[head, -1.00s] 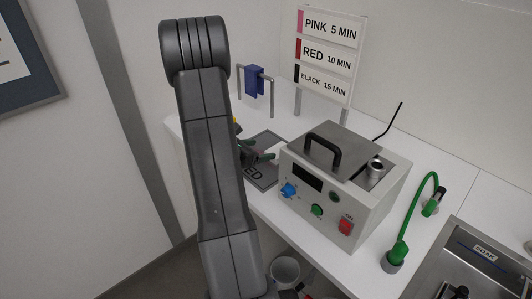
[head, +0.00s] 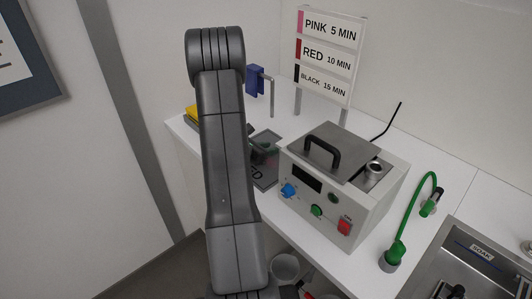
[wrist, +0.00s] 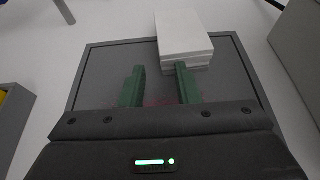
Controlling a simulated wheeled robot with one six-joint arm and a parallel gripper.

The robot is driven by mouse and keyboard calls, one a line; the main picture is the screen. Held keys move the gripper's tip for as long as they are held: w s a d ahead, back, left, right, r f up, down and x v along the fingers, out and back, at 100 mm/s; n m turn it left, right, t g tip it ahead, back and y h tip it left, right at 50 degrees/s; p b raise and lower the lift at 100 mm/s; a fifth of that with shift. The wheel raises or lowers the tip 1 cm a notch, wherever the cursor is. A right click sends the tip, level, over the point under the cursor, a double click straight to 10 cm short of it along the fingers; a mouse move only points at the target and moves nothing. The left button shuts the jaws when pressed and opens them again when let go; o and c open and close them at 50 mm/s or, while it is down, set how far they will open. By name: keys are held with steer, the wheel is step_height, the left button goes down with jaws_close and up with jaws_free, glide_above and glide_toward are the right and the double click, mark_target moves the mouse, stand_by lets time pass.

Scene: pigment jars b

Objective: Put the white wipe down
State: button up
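A small stack of flat white pieces (wrist: 184,32), which may include the white wipe, lies at the far edge of the dark grey mat (wrist: 105,70) in the wrist view. I cannot tell a single wipe apart from the stack. My gripper (wrist: 160,84) has its two green fingers apart, with nothing visible held between them. The right fingertip is just in front of the stack in the picture; I cannot tell whether they touch. In the head view the mat (head: 264,180) shows partly behind my arm, and the white stack is not discernible.
A grey box machine (head: 340,185) with a black-handled lid stands right of the mat. A blue item (head: 254,80) hangs on a rack behind. A yellow item (head: 191,112) is left of my arm. A green hose (head: 412,215) and a steel sink (head: 470,262) are further right.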

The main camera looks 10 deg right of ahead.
jaws_close()
steer(key=o, duration=1.2)
jaws_free()
